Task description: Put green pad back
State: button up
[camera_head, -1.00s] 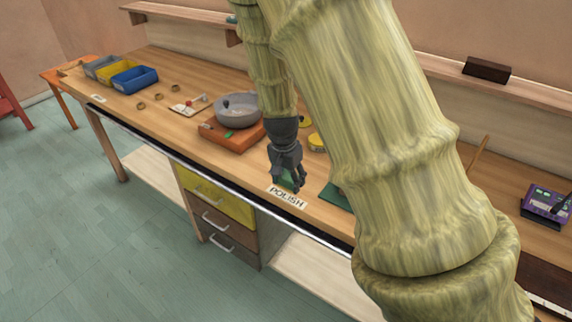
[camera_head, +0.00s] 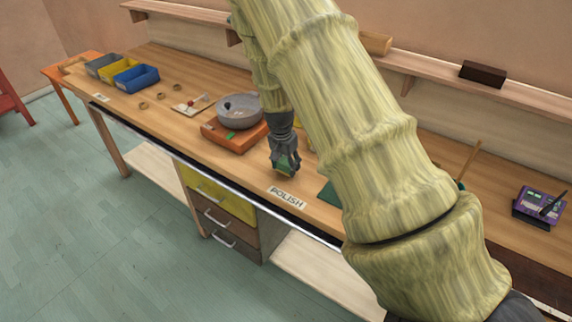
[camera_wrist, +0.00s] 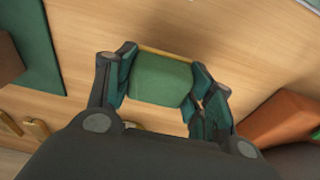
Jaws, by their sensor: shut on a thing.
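The green pad (camera_wrist: 160,80) is a small green block with a thin yellowish edge, between the two fingers of my gripper (camera_wrist: 163,88) in the wrist view. In the head view my gripper (camera_head: 284,164) points down, shut on the green pad (camera_head: 288,163), above the workbench behind the POLISH label (camera_head: 287,197). Whether the pad touches the bench is hard to tell. A flat dark green mat (camera_head: 329,193) lies to the right, partly hidden by my arm. The mat also shows at the upper left of the wrist view (camera_wrist: 40,50).
A grey bowl (camera_head: 240,111) sits on an orange-brown base (camera_head: 233,139) just left of my gripper. Blue, yellow and grey bins (camera_head: 136,78) stand at the far left. A purple device (camera_head: 540,203) lies at the right. The bench front near the label is clear.

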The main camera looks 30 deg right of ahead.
aim_at(283, 172)
jog(key=shift+f, duration=0.7)
jog(key=shift+f, duration=0.1)
jog(key=o, duration=1.3)
jog(key=shift+s+a+r+b, duration=0.15)
jog(key=shift+a+r+b, duration=0.25)
jog(key=shift+r, duration=1.6)
jog(key=shift+s+a+r+b, duration=0.15)
jog(key=shift+r+b, duration=0.4)
jog(key=shift+r, duration=1.5)
jog(key=shift+s+a+r+b, duration=0.1)
jog(key=shift+a+r+b, duration=0.3)
jog(key=shift+r, duration=1.6)
jog(key=shift+d, duration=0.1)
